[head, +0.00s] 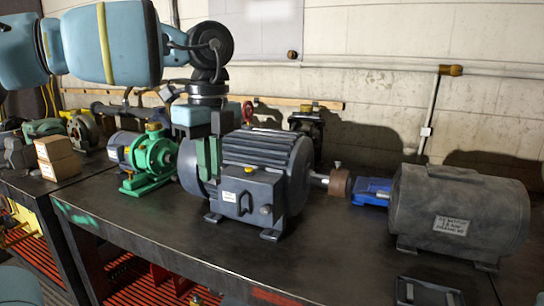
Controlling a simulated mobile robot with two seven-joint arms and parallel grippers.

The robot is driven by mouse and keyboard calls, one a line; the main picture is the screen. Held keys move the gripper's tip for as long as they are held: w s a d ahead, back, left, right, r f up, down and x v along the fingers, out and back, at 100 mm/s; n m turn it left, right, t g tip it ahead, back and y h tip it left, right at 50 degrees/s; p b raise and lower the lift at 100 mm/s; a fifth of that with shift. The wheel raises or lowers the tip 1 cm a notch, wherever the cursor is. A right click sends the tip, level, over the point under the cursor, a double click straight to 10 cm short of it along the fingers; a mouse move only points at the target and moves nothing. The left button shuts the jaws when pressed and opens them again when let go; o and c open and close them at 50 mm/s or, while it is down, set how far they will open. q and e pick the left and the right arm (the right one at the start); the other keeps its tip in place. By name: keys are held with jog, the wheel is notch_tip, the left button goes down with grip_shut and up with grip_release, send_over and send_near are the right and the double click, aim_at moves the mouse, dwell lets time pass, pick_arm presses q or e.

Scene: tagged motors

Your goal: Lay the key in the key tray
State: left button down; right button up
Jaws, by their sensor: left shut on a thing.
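My left gripper (209,163) points down in front of the left end of the large grey motor (264,172), with green showing at its fingers. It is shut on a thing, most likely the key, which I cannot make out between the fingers. A small black tray (428,291), which looks like the key tray, lies near the front edge of the bench at the lower right, partly cut off by the picture. It is well to the right of my left gripper. My right gripper is not in view.
A green pump (150,160) stands left of the grey motor. A blue part (371,191) lies right of its shaft coupling (340,183). A dark grey tagged motor (460,213) stands behind the tray. The bench front (330,255) between motor and tray is clear. Cardboard boxes (57,158) stand far left.

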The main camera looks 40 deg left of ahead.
pick_arm(q)
jog(key=s+a+f+m, duration=0.3)
jog(key=f+m, duration=0.3)
jog(key=m, duration=0.2)
jog(key=s+a+f+m, duration=0.3)
jog(key=f+m, duration=0.3)
jog(key=m, duration=0.2)
jog(key=w+d+f+m+t, duration=0.1)
jog(key=d+f+m, duration=0.6)
jog(key=m, duration=0.7)
jog(key=w+d+m, duration=0.3)
jog(key=d+m, duration=1.6)
jog(key=m, duration=0.6)
jog(key=shift+f+h, duration=0.15)
jog(key=shift+h, duration=0.15)
jog(key=shift+w+d, duration=0.15)
jog(key=shift+d, duration=0.05)
